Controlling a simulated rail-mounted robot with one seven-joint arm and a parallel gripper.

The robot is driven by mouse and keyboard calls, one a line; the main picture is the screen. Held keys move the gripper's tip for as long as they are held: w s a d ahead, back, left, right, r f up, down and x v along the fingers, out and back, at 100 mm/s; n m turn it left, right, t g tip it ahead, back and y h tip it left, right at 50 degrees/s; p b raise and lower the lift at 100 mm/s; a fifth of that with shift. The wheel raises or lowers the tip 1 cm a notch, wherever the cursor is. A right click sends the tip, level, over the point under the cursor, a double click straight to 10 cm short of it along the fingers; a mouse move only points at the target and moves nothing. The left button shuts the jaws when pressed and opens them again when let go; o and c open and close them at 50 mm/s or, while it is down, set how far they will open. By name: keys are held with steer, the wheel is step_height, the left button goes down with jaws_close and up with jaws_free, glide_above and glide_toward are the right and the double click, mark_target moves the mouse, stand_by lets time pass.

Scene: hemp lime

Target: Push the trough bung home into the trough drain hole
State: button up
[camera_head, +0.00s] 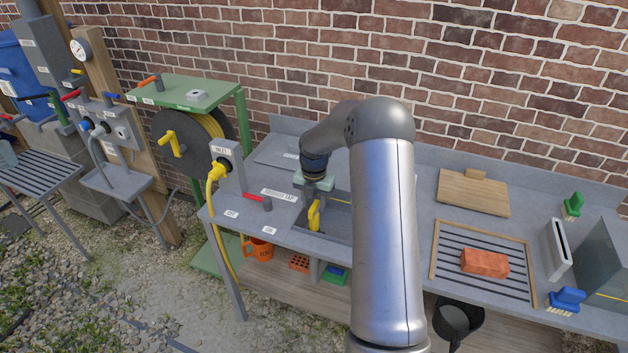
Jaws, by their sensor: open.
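The trough (338,221) is a dark grey recess sunk in the grey bench top; my arm covers much of it. My gripper (314,202) points down over the left part of the trough, with its jaws open. A small yellow piece (314,217) shows just below the gripper, at the near left edge of the trough. I cannot tell whether it is the bung or another fitting, or whether it touches the gripper. I cannot make out the drain hole.
A red-handled tap (258,201) and a yellow hose fitting (216,172) stand left of the trough. To the right are a wooden board (472,193), a slatted rack (448,275) with an orange brick (484,263), and brushes. A brick wall closes the back.

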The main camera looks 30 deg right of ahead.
step_height(320, 180, up, 16)
steer(key=b, duration=0.1)
steer(key=shift+b, duration=0.35)
stand_by(0.4)
steer(key=s+a+r+m+h, duration=0.1)
steer(key=s+a+r+m, duration=0.3)
steer(key=s+a+m, duration=0.95)
steer(key=s+a+f+m, duration=0.2)
steer(key=s+m, duration=0.4)
steer(key=s, duration=0.4)
steer(key=s+a+f+m+y, duration=0.1)
steer(key=s+a+f+m, duration=0.1)
steer(key=s+m, duration=0.5)
steer(key=s+f, duration=0.1)
steer(key=s, duration=0.2)
steer(key=shift+s+t, duration=0.3)
steer(key=shift+s, duration=0.05)
